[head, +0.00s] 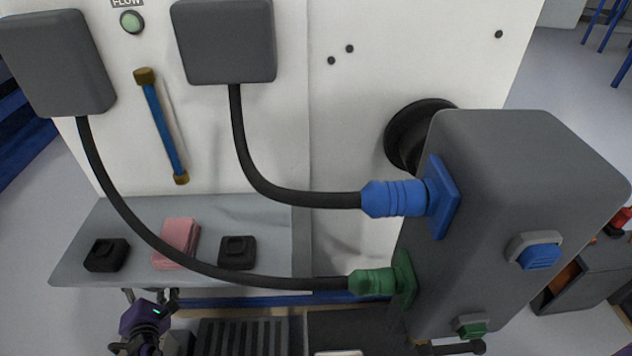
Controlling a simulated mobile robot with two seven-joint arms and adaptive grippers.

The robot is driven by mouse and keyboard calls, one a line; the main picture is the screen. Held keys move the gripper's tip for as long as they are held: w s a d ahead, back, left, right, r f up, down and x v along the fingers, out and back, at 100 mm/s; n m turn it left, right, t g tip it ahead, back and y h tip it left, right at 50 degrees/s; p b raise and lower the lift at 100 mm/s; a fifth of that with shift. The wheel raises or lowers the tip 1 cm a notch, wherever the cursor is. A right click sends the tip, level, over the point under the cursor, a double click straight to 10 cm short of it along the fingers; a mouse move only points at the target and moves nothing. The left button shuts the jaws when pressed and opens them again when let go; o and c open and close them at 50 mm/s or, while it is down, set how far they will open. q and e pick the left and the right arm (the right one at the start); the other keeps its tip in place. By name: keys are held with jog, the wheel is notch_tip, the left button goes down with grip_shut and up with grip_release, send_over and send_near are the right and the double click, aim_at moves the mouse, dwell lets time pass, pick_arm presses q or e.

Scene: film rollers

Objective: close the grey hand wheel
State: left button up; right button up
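I see no grey hand wheel that I can clearly make out in the head view. A dark round part (408,135) sits on the white panel, partly hidden behind the large grey box (510,190); I cannot tell whether it is a wheel. My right gripper is not in view.
Black hoses run from two grey boxes (223,40) (58,62) to a blue connector (393,198) and a green connector (373,282). The grey shelf (82,232) holds a pink cloth-like block (177,243) and two black items (106,255) (237,252). A blue gauge tube (162,128) is on the panel.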

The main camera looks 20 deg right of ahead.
pick_arm(q)
jog(key=shift+s+d+f, duration=0.1)
jog(key=shift+f, duration=0.05)
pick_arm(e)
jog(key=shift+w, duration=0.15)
pick_arm(q)
jog(key=shift+s, duration=0.2)
jog(key=v, duration=1.1)
jog(key=shift+s+r, duration=0.2)
jog(key=shift+s, duration=0.05)
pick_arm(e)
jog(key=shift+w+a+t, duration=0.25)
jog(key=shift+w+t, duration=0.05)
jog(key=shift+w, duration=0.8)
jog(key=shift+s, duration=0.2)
